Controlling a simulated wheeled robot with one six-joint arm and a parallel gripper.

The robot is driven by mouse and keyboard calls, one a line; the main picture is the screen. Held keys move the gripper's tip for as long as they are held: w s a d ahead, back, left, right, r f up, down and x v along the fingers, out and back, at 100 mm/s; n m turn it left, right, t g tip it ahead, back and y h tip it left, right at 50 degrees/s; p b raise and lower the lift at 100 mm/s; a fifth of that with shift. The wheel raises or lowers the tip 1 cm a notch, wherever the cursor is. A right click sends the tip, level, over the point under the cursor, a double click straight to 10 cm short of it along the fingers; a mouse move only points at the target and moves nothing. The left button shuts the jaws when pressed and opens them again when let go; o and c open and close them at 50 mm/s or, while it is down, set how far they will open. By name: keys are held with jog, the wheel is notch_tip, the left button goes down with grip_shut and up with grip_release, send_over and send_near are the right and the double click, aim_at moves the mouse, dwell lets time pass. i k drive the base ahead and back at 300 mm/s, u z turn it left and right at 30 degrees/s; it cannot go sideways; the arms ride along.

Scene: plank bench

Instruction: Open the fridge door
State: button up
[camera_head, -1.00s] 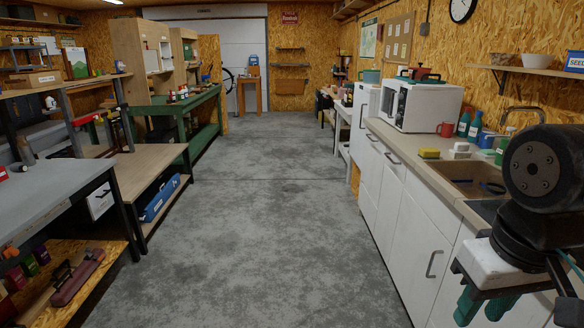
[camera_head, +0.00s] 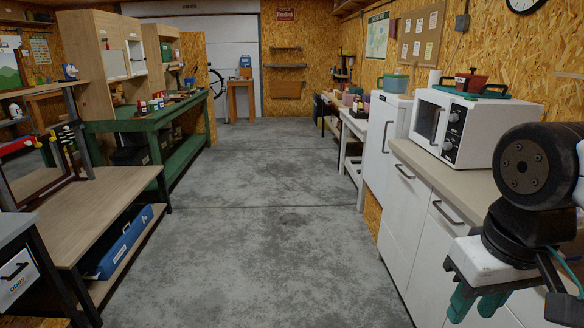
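The white fridge (camera_head: 376,152) stands against the right wall, just past the far end of the counter. Its door looks shut, and a dark handle (camera_head: 387,135) shows on its front. My gripper (camera_head: 477,304) is at the lower right, with two green fingers spread apart and nothing between them. It is in front of the near cabinets, well short of the fridge. Part of my arm hides the right side of the counter.
White cabinets (camera_head: 407,225) with bar handles line the right side under a counter holding a microwave (camera_head: 460,125). A green pot (camera_head: 395,83) is on the fridge. Workbenches (camera_head: 95,215) line the left. The concrete floor (camera_head: 255,240) between is clear.

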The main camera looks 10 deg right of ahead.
aim_at(385, 122)
jog(key=i, duration=3.7)
jog(key=z, duration=0.75)
